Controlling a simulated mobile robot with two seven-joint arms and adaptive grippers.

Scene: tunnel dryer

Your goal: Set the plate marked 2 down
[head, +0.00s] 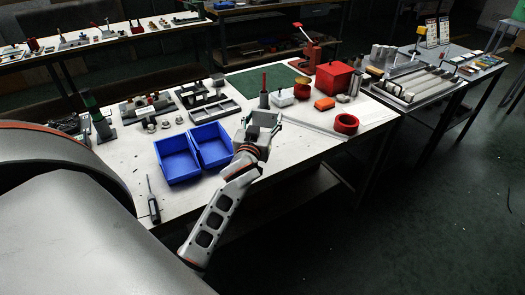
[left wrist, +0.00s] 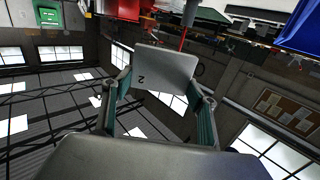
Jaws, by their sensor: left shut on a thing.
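The grey plate marked 2 (left wrist: 166,66) is in the left wrist view, its dark digit near one edge. My left gripper (left wrist: 163,88) is shut on it, with one green-padded finger at each side edge. In the head view my left gripper (head: 262,127) is over the front part of the white table, right of the blue bins, and the plate (head: 265,118) shows small and grey between its fingers. It looks raised above the table, but the gap is hard to judge. My right gripper is in neither view.
Two blue bins (head: 177,157) stand left of the gripper on the white table (head: 125,160). A divided grey tray (head: 216,110) is behind them. A screwdriver (head: 153,205) lies front left.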

